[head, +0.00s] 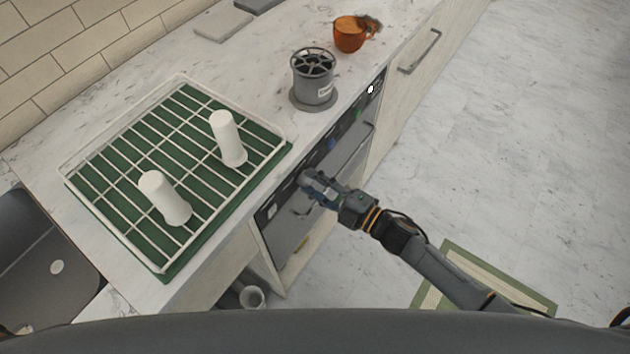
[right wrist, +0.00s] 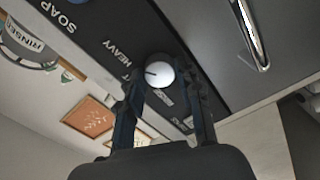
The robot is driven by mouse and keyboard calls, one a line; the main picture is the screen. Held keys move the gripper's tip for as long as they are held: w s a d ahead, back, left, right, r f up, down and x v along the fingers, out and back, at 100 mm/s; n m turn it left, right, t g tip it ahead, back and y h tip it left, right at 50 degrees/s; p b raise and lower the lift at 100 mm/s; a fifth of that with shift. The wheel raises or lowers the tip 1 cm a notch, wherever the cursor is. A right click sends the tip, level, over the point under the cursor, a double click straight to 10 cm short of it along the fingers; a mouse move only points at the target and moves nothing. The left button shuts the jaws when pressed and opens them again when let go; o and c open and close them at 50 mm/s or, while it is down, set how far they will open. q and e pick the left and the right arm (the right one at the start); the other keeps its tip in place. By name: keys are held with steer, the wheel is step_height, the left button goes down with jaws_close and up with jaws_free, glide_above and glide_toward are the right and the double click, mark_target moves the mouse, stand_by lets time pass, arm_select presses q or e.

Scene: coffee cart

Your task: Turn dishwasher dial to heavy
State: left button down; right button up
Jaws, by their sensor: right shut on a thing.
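The dishwasher (head: 345,155) is built in under the counter, with a dark control panel along its top. In the right wrist view its white round dial (right wrist: 160,70) sits on the black panel (right wrist: 105,35), with a dark mark on its left side. The word HEAVY is printed up and left of the dial; another label, at its lower right, is too small to read. My right gripper (head: 306,181) is at the panel in the head view. In the right wrist view my right gripper (right wrist: 164,78) has its fingers on either side of the dial, shut on it. My left gripper is not in view.
A grey canister (head: 313,90) and an orange cup (head: 349,35) are farther back. A metal handle (right wrist: 250,35) is near the dial. The floor to the right is mostly clear.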

steer(key=shift+m, duration=0.5)
steer(key=o, duration=1.2)
steer(key=shift+c, duration=0.2)
steer(key=v, duration=1.2)
steer(key=shift+d+f, duration=0.1)
